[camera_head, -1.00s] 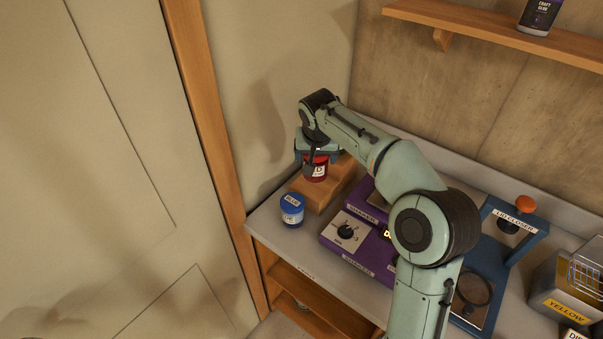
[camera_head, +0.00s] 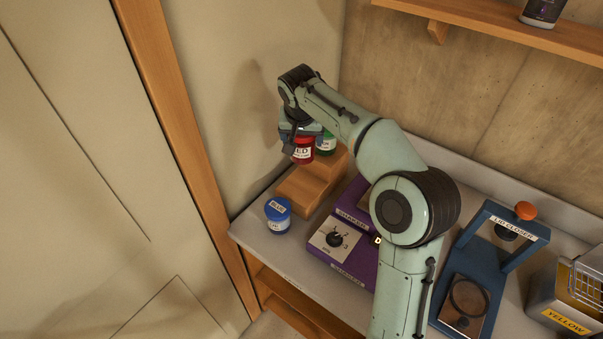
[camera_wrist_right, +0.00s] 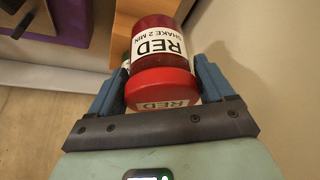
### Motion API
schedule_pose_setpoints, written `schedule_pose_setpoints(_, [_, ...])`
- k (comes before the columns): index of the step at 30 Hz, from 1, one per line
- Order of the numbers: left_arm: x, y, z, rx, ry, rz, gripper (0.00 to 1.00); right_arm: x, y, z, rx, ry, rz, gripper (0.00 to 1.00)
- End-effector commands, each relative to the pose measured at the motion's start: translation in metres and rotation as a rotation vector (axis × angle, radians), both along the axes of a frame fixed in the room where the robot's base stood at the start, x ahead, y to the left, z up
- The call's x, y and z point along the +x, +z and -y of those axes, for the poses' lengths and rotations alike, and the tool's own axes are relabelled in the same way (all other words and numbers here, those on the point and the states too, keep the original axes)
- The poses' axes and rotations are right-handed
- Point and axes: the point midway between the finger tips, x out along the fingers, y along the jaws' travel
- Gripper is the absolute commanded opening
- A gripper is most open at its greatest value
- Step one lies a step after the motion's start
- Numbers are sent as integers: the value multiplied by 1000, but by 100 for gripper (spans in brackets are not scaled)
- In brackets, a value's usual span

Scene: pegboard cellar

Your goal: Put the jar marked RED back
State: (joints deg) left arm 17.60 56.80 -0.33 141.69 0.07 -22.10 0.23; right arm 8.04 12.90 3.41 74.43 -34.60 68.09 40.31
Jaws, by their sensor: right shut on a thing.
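The jar marked RED (camera_head: 303,153) has a red lid and a white label. My right gripper (camera_head: 303,138) is shut on it near the lid, with a finger on each side in the right wrist view (camera_wrist_right: 163,82). The jar is upright in the head view and looks raised above the stepped wooden block (camera_head: 298,190). A green jar (camera_head: 327,145) stands on the block just behind and to the right, partly hidden. A blue jar (camera_head: 278,216) stands on the bench in front of the block. My left gripper is not in view.
A purple shaker (camera_head: 345,246) with a dial stands right of the block, partly behind my right arm. Farther right are a blue lid closer (camera_head: 490,222) and a bin marked YELLOW (camera_head: 566,322). The wall is close at the left. A shelf (camera_head: 470,25) hangs above.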

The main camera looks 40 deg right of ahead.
Motion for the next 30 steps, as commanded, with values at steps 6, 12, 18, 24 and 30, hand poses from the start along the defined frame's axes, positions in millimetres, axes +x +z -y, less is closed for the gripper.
schedule_pose_setpoints(6, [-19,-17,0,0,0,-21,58,-2,-59,0,-1,0,-5,30])
schedule_pose_setpoints(12, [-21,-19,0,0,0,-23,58,-1,-79,0,-1,1,0,30])
schedule_pose_setpoints(18, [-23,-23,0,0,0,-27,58,-1,-97,0,-1,1,-1,30])
schedule_pose_setpoints(24, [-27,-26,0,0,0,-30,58,-1,-123,0,0,1,0,30])
schedule_pose_setpoints(30, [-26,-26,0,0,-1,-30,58,0,-122,0,-1,1,3,30])
